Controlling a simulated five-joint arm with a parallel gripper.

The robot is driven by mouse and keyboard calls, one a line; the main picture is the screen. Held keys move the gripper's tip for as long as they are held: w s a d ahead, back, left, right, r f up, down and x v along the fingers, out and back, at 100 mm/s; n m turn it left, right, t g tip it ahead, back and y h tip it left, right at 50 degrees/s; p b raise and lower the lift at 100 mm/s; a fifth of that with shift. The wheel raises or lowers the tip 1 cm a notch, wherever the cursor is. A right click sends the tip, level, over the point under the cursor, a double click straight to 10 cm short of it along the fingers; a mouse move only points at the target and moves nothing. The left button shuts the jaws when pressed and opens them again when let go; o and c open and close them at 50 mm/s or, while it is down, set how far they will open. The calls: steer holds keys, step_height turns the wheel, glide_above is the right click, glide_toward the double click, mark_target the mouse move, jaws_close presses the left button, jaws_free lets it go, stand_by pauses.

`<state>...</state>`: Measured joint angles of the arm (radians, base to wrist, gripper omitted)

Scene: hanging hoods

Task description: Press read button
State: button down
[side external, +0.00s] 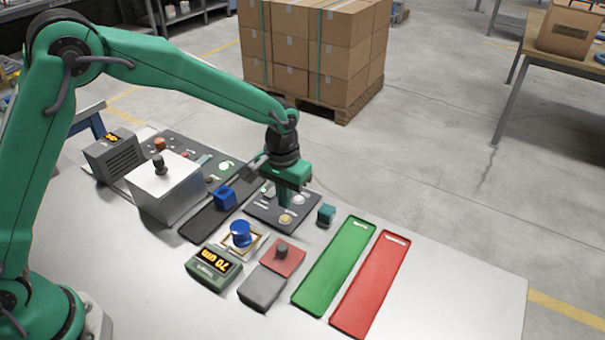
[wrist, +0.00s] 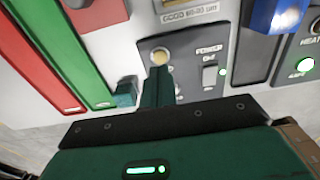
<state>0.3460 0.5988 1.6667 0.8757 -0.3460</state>
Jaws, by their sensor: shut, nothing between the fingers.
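A dark panel (side external: 262,214) on the grey bench carries a round pale yellow button (side external: 286,219), which also shows in the wrist view (wrist: 159,57). I cannot read a "read" label on it. In the wrist view the fingertips (wrist: 158,72) are just below the yellow button in the picture. I cannot tell whether they touch the panel.
A small teal block (side external: 326,214) stands close right of the panel. Green (side external: 335,265) and red (side external: 370,284) trays lie farther right. A blue block (side external: 224,197) lies in a dark tray on the left. A blue knob (side external: 240,234) and a display box (side external: 213,267) are in front.

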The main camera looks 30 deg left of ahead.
steer(key=shift+r, duration=1.4)
steer(key=shift+c, duration=1)
jaws_free()
